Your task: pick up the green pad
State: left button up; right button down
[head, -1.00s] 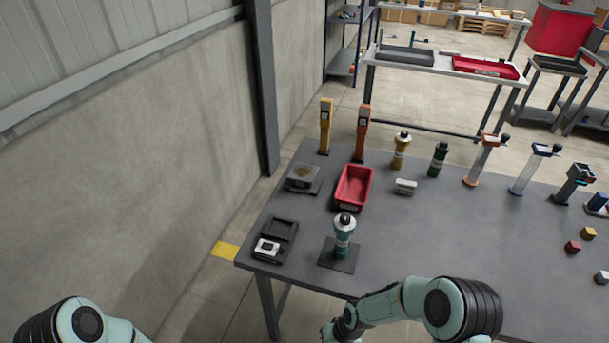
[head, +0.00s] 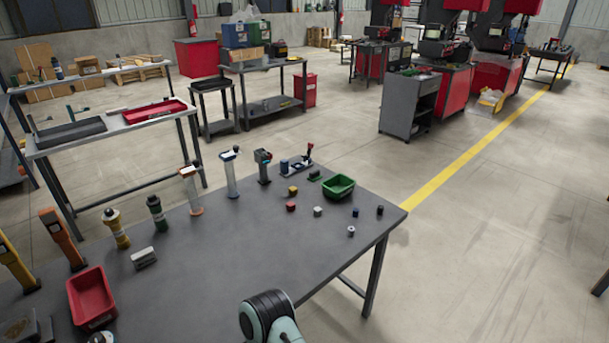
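A small dark green piece (head: 314,175) lies on the grey table behind and left of a green bin (head: 338,186); it may be the green pad, but it is too small to tell for sure. Neither of my grippers shows in the head view.
Several small cubes, one of them a red cube (head: 291,206), lie left of and in front of the green bin. Upright tools and a red bin (head: 91,297) line the table's left part. The table's middle (head: 230,245) is clear.

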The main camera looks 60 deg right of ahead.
aim_at(314, 175)
jog(key=z, duration=2.1)
jog(key=u, duration=1.7)
jog(key=z, duration=1.7)
jog(key=i+l+z, duration=0.7)
jog(key=j, duration=0.1)
